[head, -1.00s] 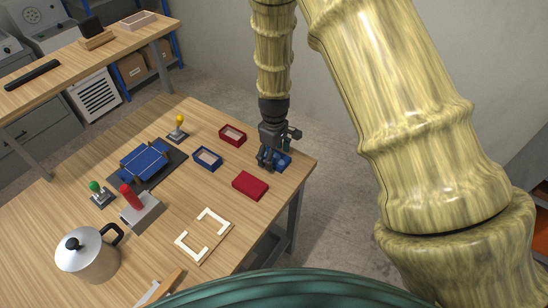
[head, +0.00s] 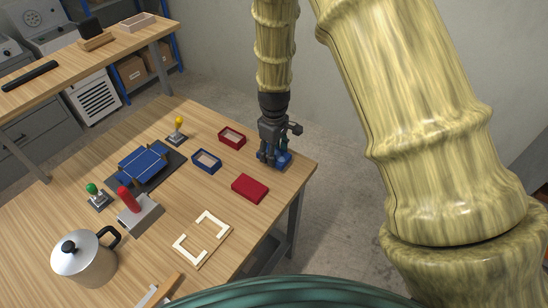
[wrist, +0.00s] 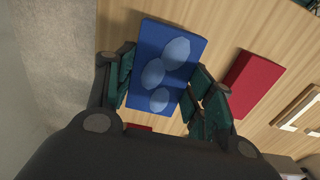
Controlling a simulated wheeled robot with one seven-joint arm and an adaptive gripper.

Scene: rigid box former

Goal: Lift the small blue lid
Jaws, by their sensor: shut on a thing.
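The small blue lid (head: 284,157) is near the right corner of the wooden table, partly hidden behind my gripper (head: 270,160) in the head view. In the wrist view, the lid (wrist: 172,48) is a flat blue rectangle with several lighter blue ovals on top. My gripper (wrist: 158,90) has its dark green fingers on both sides of the lid's near part and is shut on it. I cannot tell whether the lid is clear of the table.
A red lid (head: 250,188) lies close by, with an open blue box (head: 207,160) and an open red box (head: 232,138) to the left. A white corner frame (head: 202,238), a metal pot (head: 84,258) and a blue folding former (head: 143,163) stand farther off. The table edge is close on the right.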

